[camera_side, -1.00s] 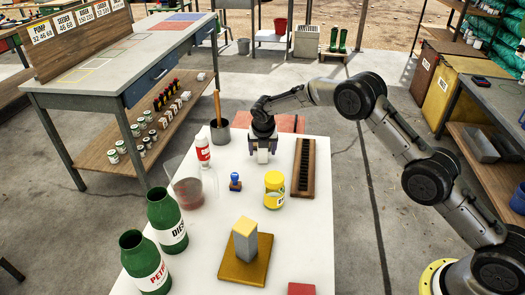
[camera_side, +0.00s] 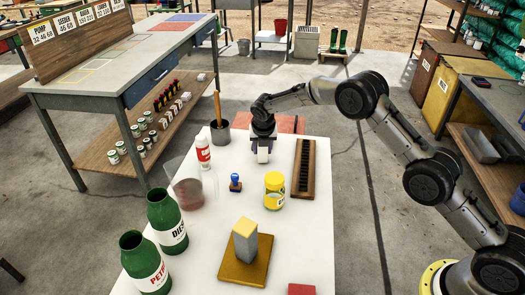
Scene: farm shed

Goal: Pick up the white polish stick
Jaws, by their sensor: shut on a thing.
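The white polish stick (camera_side: 263,156) is a small pale block at the far end of the white table, seen below my gripper's jaws. My gripper (camera_side: 263,150) points down and is shut on it. The stick's upper part is hidden by the gripper. It is too small to tell whether the stick touches the table.
A dark slotted wooden rack (camera_side: 304,168) stands close on the right. A red-and-white bottle (camera_side: 203,153), a blue stamp (camera_side: 235,183), a yellow jar (camera_side: 273,192) and a clear beaker (camera_side: 188,188) stand nearer. Green cans (camera_side: 166,222) stand at the front left.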

